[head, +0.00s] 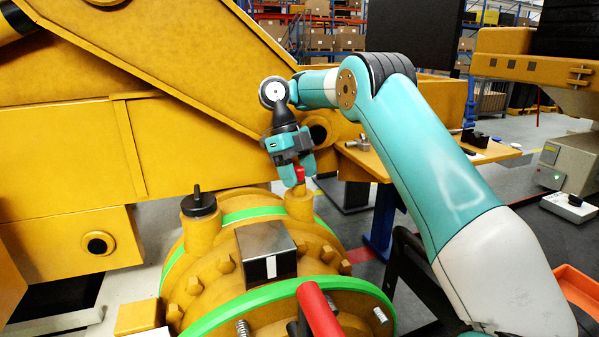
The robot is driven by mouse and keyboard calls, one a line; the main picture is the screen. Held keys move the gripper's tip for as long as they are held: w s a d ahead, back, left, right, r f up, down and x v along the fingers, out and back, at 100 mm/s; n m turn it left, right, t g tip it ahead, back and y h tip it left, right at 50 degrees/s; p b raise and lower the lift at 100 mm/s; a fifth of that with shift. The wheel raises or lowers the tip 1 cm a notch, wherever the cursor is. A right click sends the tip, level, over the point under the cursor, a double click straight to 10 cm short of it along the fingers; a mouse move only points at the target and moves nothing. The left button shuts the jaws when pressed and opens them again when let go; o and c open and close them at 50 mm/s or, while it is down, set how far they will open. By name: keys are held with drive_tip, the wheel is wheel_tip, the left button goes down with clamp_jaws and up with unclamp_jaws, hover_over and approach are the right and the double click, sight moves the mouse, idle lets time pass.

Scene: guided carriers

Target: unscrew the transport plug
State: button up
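The red transport plug (300,174) sits at the top of a yellow port (300,203) on the right side of the yellow housing (206,258). My gripper (298,178) points down over the plug, with its teal fingers on either side of it. The plug shows between the fingertips; its lower end meets the port. I cannot tell whether the fingers press on it or stand just clear of it.
A black cap (199,202) tops another port to the left. A dark metal block (266,250) sits on the housing between green bands. A red bar (320,311) rises in front. A large yellow machine frame (60,120) stands behind, and a wooden bench (375,160) at right.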

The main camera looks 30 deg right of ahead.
drive_tip(key=shift+r, duration=0.15)
drive_tip(key=p+v, duration=1.3)
drive_tip(key=v, duration=0.4)
drive_tip(key=shift+r, duration=0.1)
